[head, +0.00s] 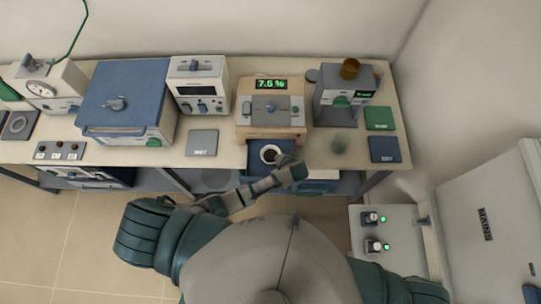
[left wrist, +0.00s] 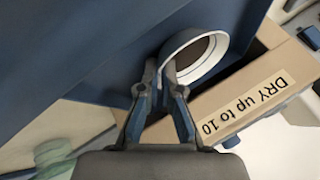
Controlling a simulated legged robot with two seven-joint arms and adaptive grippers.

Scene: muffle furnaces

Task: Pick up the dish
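The dish (head: 270,154) is a small round white cup with dark contents. It is at the blue tray (head: 256,165) in front of the beige device with the 7.5 % display. My left gripper (head: 288,163) reaches it from the lower right. In the left wrist view, the fingers (left wrist: 159,66) are nearly together at the near rim of the dish (left wrist: 207,46), with a finger on each side of its wall. They look shut on it. Whether the dish is clear of the surface below is hard to tell. My right gripper is out of view.
The beige device (head: 270,125) stands right behind the dish; its label reads "DRY up to 10" in the wrist view. A grey pad (head: 202,142) lies to the left. A translucent greenish cup (head: 340,143) and a blue pad (head: 384,149) are to the right.

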